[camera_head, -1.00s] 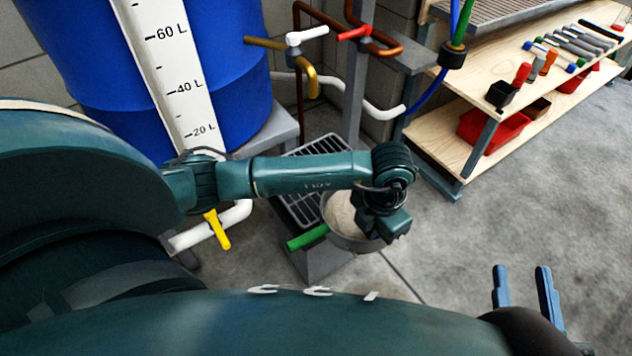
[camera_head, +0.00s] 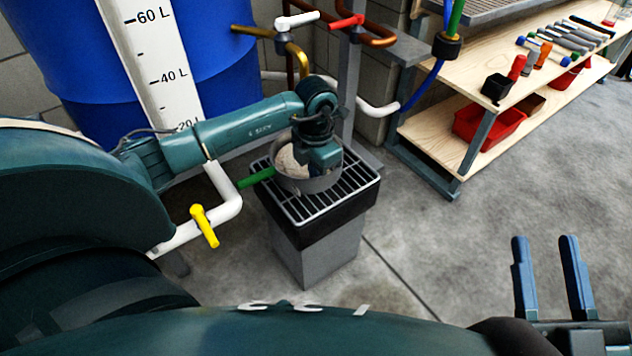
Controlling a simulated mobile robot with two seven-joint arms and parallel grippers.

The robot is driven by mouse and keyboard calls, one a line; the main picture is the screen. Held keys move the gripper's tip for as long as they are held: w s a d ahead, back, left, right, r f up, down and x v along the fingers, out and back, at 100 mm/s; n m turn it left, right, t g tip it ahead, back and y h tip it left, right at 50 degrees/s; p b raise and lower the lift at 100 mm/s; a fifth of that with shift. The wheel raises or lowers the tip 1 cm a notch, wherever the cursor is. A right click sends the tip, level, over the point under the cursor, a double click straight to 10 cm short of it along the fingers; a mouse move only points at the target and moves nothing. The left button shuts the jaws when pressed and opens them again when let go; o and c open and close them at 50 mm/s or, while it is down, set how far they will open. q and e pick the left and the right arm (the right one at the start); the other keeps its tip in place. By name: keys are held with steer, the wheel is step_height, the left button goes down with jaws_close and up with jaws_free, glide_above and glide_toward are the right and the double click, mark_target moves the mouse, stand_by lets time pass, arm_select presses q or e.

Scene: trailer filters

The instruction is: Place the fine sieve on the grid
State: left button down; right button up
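The fine sieve (camera_head: 308,184) is a round grey metal pan with a pale mesh inside and a green handle (camera_head: 257,178) pointing left.
A blue barrel (camera_head: 225,70) with a litre scale stands behind the grid. Pipes with white, red and yellow valve handles (camera_head: 204,226) are close to my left arm. A wooden shelf (camera_head: 440,140) with tools and red bins (camera_head: 490,128) stands right. The floor between is clear.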

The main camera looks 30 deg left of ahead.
arm_select(q)
steer(key=shift+f, duration=0.9)
steer(key=shift+f+b, duration=0.2)
steer(key=shift+b, duration=0.1)
steer(key=shift+r, duration=0.1)
arm_select(e)
steer(key=shift+w+d+r+n+t+y, duration=0.1)
steer(key=shift+w+r+n+t+y, duration=0.1)
steer(key=shift+r+n+t+y, duration=0.4)
steer(key=shift+r, duration=0.15)
arm_select(q)
steer(key=c, duration=1.6)
jaws_free()
steer(key=shift+f, duration=0.2)
steer(key=shift+c, duration=0.2)
arm_select(e)
steer(key=shift+r+g, duration=0.1)
steer(key=shift+g, duration=0.2)
